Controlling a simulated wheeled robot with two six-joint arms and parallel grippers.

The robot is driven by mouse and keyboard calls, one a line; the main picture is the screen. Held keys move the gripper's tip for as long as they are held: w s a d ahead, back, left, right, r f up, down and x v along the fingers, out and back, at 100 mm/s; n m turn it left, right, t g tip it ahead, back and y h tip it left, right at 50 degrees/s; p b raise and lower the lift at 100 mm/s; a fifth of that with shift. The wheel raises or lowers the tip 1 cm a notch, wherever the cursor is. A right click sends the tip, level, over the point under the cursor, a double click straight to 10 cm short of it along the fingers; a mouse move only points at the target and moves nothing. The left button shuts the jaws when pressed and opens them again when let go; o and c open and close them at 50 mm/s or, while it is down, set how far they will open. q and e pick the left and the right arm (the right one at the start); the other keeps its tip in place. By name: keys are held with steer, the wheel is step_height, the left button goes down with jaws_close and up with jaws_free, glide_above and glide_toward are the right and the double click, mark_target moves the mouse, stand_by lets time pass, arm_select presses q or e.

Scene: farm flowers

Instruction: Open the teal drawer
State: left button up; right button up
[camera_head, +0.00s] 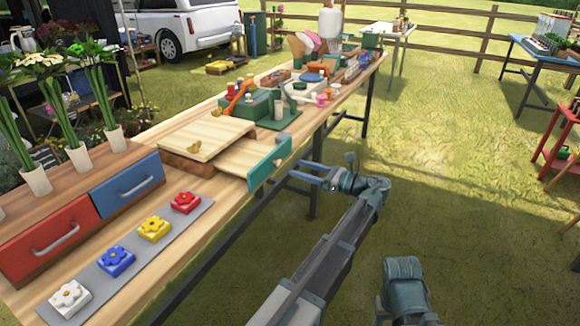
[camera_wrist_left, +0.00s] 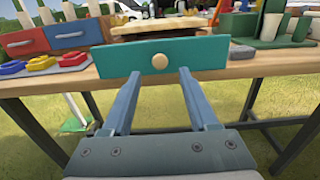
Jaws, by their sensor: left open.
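The teal drawer front (camera_head: 268,165) faces the table's near edge. Pale wood of the drawer shows between this front and its low wooden box (camera_head: 206,136), so it stands partly out. In the left wrist view, the teal drawer front (camera_wrist_left: 110,62) has a round tan knob (camera_wrist_left: 159,61) in its middle. My left gripper (camera_head: 293,173) is just outside the front. In the wrist view, the left gripper (camera_wrist_left: 157,73) is open, its fingers apart below and either side of the knob. The knob is free of the fingers.
A cabinet with a red drawer (camera_head: 45,240) and a blue drawer (camera_head: 127,186) stands left, near several flower tiles (camera_head: 154,229) on a grey strip. Green boxes and tools crowd the table's far end. Grass (camera_head: 440,170) right of the table is open.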

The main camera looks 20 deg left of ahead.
arm_select(q)
steer(key=d, duration=0.8)
steer(key=shift+s+d, duration=0.15)
steer(key=shift+s, duration=0.2)
steer(key=s+a+f+n+g+h, duration=0.1)
steer(key=s+a+f+n+h, duration=0.1)
steer(key=s+f+n+h, duration=0.6)
steer(key=s+a+f+n+h, duration=0.35)
steer(key=s+f, duration=0.25)
steer(key=f, duration=0.5)
steer(key=s+d+f+n+h, duration=0.1)
steer(key=s+d+n+h, duration=0.15)
steer(key=s+d, duration=0.5)
steer(key=s+d+f+n+h, duration=0.1)
steer(key=s+d+f+h, duration=0.2)
steer(key=d, duration=0.7)
step_height(320, 180, up, 27)
steer(key=s+p, duration=0.1)
steer(key=p, duration=2.5)
steer(key=shift+d+r, duration=0.15)
steer(key=shift+d, duration=0.2)
